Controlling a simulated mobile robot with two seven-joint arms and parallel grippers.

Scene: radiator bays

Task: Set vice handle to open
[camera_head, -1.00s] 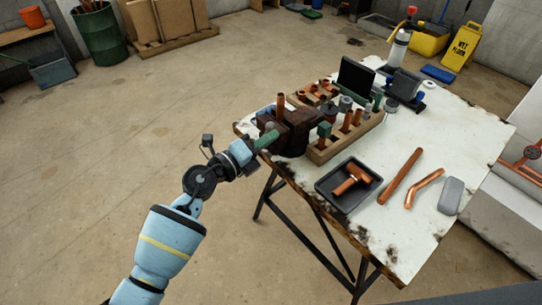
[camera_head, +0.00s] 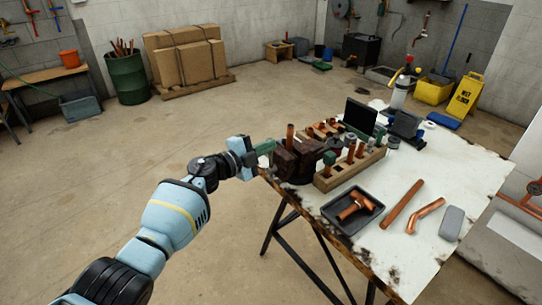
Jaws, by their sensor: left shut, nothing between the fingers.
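The vice (camera_head: 287,163) is a dark reddish-brown block at the table's left corner. A copper pipe (camera_head: 290,137) stands upright at it. My left gripper (camera_head: 264,148) is shut at the vice's left side, by its upper edge. A short green piece shows at the gripper's tip; I cannot tell whether it is part of my fingers or of the vice. The vice handle cannot be made out clearly, so its setting does not show. Whether the gripper touches the vice is too small to tell. My right gripper is out of view.
A wooden rack (camera_head: 338,178) with pipes and tools stands right of the vice. A black tray (camera_head: 338,218) holds copper fittings. Loose copper pipes (camera_head: 402,206) and a grey block (camera_head: 452,223) lie on the worn white table (camera_head: 470,180). The floor left of the table is open.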

